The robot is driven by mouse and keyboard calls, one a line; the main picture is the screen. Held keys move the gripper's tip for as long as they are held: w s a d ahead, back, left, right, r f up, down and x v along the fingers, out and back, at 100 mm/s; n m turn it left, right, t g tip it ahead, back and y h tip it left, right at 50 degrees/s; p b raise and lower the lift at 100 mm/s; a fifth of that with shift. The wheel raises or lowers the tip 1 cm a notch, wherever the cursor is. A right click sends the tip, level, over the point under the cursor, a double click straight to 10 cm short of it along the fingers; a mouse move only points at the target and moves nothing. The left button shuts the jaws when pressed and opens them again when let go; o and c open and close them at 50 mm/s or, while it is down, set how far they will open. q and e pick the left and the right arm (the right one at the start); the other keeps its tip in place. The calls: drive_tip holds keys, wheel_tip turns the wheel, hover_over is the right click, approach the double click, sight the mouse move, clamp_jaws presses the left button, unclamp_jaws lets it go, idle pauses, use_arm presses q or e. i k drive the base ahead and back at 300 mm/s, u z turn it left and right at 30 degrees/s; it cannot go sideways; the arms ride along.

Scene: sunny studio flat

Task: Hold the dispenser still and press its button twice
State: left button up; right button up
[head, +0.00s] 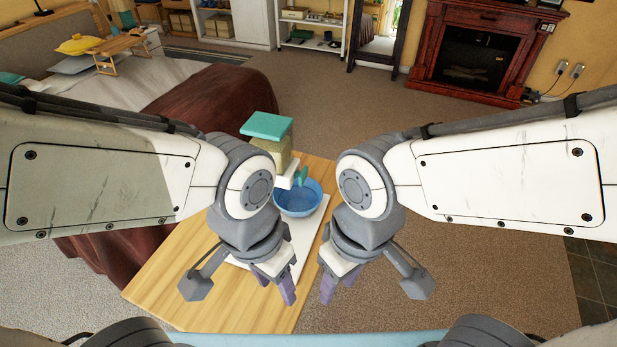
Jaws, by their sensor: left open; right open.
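The dispenser (268,127) stands on the wooden table, with a teal top and a beige body; my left arm hides its lower left part. A white spout-like part (286,182) and a small teal piece (302,176), perhaps the button, show on its front side. A blue bowl (297,203) sits in front of it on a white board (302,232). My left gripper (276,289) is open and empty over the near part of the board. My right gripper (338,287) is open and empty just right of the board. Both are nearer to me than the bowl and apart from the dispenser.
The wooden table (175,288) has bare room at its near left. A bed with a dark red blanket (215,100) lies behind and left of the table. A fireplace (470,55), a mirror and shelves stand far back. Carpet is clear on the right.

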sight(302, 175)
drive_tip(key=z, duration=0.05)
drive_tip(key=k, duration=0.5)
drive_tip(key=z, duration=1.2)
drive_tip(key=i, duration=2.9)
drive_tip(key=u, duration=3.5)
